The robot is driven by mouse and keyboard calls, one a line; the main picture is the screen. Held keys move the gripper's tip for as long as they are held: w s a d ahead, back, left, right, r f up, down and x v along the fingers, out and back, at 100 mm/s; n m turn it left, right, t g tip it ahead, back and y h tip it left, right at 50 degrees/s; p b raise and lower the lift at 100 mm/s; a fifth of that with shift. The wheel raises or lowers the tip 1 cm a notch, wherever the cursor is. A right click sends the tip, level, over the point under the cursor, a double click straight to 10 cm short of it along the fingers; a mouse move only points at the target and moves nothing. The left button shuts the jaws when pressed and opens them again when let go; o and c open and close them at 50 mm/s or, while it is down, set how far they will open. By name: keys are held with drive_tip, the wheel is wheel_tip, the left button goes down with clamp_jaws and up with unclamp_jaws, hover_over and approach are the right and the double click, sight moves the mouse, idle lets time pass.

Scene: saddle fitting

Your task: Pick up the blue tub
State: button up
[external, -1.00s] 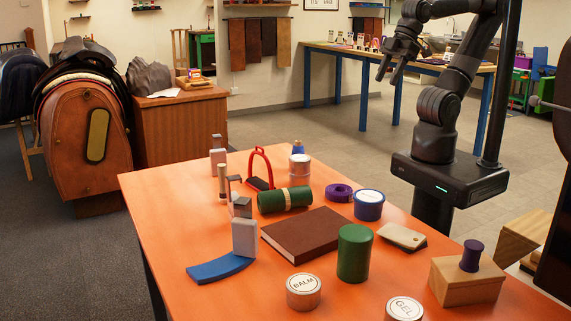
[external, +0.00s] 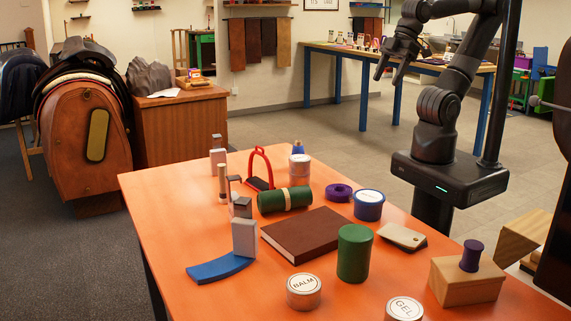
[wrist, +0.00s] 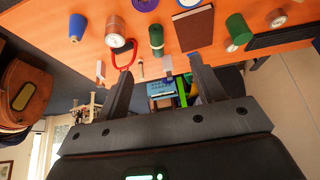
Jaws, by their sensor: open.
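The blue tub (external: 369,205) stands upright near the right edge of the orange table, with a white labelled lid. It sits between the purple ring and the pale block. My gripper (external: 387,76) is raised well above and behind the table in the external view, far from the tub. In the wrist view my gripper (wrist: 160,68) shows two spread fingers with nothing held between them. The tub is not clear in the wrist view; a pale round edge at the top border may be its lid.
Around the tub are the purple ring (external: 339,193), brown book (external: 308,234), green cylinder (external: 354,253), green roll (external: 284,200) and pale block (external: 402,236). A red stirrup (external: 260,168) stands farther back. The orange table (external: 200,217) has bare room at its left.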

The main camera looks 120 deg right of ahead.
drive_tip(key=o, duration=0.8)
drive_tip(key=m+g, duration=0.5)
drive_tip(key=g, duration=0.1)
hover_over(369, 195)
drive_tip(key=f, duration=2.2)
drive_tip(key=shift+w+d, duration=0.1)
drive_tip(key=shift+d, duration=0.25)
wheel_tip(369, 195, down, 6)
drive_tip(key=shift+a+f, duration=0.3)
drive_tip(key=shift+f, duration=1.15)
drive_tip(key=shift+a+f, duration=0.15)
drive_tip(key=shift+f, duration=1.15)
